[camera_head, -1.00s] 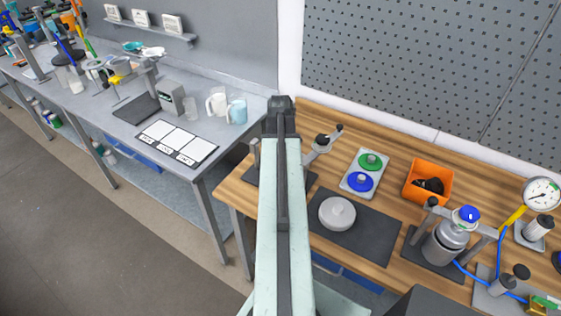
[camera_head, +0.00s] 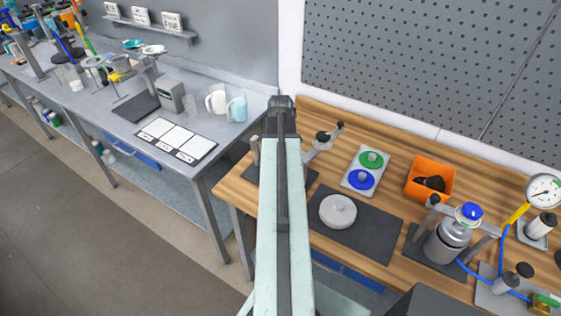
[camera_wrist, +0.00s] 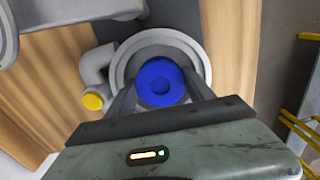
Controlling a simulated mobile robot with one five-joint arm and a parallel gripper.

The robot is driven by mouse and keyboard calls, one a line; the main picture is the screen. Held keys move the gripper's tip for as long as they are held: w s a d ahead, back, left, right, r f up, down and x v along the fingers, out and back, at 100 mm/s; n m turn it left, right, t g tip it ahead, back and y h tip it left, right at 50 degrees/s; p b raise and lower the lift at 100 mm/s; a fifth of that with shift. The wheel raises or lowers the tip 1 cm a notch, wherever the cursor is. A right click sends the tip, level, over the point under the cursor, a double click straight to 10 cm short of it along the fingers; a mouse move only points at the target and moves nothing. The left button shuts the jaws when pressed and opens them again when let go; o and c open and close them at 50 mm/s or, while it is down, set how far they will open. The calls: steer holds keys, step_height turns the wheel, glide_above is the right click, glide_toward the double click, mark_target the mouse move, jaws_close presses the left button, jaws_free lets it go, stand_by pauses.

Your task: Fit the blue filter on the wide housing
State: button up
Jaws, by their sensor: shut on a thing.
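The filter appears roughly centred within the rim. I cannot tell whether it touches the housing or hangs above it. In the head view my arm hides the gripper, the filter and most of that spot.
A pale tray (camera_head: 347,184) holds a green disc (camera_head: 372,158) and a blue disc (camera_head: 361,179). A grey round lid (camera_head: 337,211) lies on a dark mat (camera_head: 375,238). An orange bin (camera_head: 415,190) and a blue-topped metal canister (camera_head: 447,242) stand to the right.

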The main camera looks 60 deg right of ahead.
steer(key=o, duration=1.4)
step_height(320, 180, up, 8)
steer(key=p, duration=0.8)
steer(key=shift+f, duration=0.15)
